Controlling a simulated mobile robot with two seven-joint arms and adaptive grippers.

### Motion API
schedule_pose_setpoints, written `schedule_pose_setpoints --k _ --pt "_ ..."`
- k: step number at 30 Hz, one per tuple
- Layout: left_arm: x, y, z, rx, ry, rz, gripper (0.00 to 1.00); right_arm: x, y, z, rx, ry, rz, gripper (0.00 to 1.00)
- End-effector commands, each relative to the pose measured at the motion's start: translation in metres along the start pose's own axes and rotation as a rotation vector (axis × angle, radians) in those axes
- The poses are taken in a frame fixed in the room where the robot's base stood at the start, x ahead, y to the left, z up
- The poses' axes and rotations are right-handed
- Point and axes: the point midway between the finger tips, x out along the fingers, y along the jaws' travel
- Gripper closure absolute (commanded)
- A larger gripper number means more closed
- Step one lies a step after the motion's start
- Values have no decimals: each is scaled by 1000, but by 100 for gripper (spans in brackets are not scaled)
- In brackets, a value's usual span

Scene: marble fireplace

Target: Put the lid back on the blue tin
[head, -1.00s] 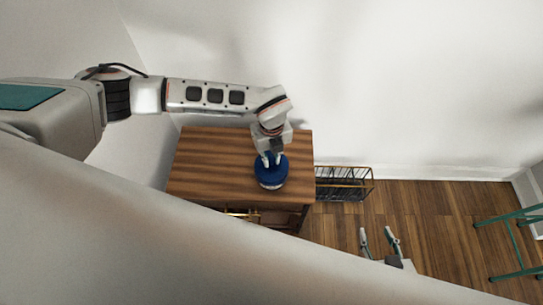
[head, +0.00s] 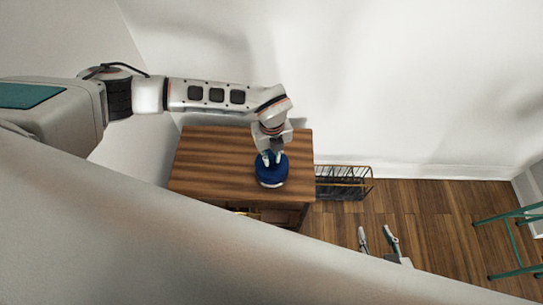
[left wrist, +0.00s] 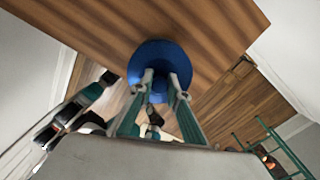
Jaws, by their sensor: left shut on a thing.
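The blue tin (head: 271,178) stands on the wooden cabinet near its right side, with a pale band low on its side. My left gripper (head: 271,158) points down at the tin's top and is shut on the blue lid. In the left wrist view the fingers (left wrist: 164,88) reach the round blue lid (left wrist: 160,54), at a darker blue part between the tips. I cannot tell whether the lid rests fully on the tin or sits slightly above it. My right gripper (head: 377,238) is open and empty, off to the right over the floor.
The striped wooden cabinet top (head: 215,165) is bare left of the tin. A black wire rack (head: 343,182) stands right of the cabinet by the wall. A green metal frame (head: 507,235) is at far right. Open wooden floor lies between.

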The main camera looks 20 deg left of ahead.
Motion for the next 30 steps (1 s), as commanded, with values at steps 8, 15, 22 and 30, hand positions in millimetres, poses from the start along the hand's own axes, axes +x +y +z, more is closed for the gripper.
schedule_pose_setpoints --k 8,15,22,30 --pt "0 0 0 0 0 0 100 0 1 -1 -1 1 1 60" --pt "0 0 0 0 0 0 100 2 3 -4 -2 6 4 60" --pt "-1 0 0 1 0 -1 100 1 5 -8 -4 12 6 60" --pt "0 0 0 1 0 -1 100 0 6 -13 -4 16 7 60"
